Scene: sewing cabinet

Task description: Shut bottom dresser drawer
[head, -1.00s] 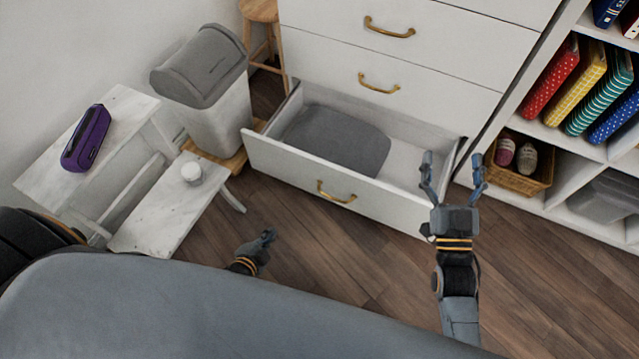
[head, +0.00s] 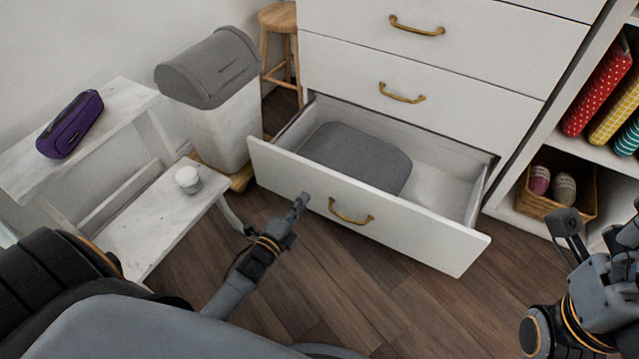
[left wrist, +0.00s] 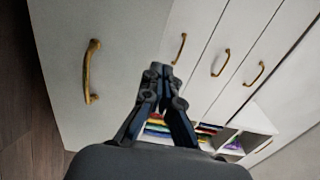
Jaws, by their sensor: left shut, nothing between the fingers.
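The bottom dresser drawer (head: 330,200) is pulled out, with a grey folded cloth-like item (head: 355,155) inside. Its brass handle (head: 350,212) is on the front panel. My left gripper (head: 304,198) is shut and empty, close to the drawer front, just left of the handle; I cannot tell if it touches. In the left wrist view, the shut fingers (left wrist: 160,74) point along a white front, with a brass handle (left wrist: 90,70) to their left. My right gripper (head: 602,215) is at the right edge, partly cut off, with its fingers apart and nothing seen between them.
The upper drawers (head: 395,75) are shut. A white step stool (head: 150,225) with a small cup-like item (head: 187,178) and purple case (head: 70,125) stands left. A grey-lidded bin (head: 215,120) is beside the drawer. A bookshelf (head: 590,150) with a basket (head: 560,190) is right.

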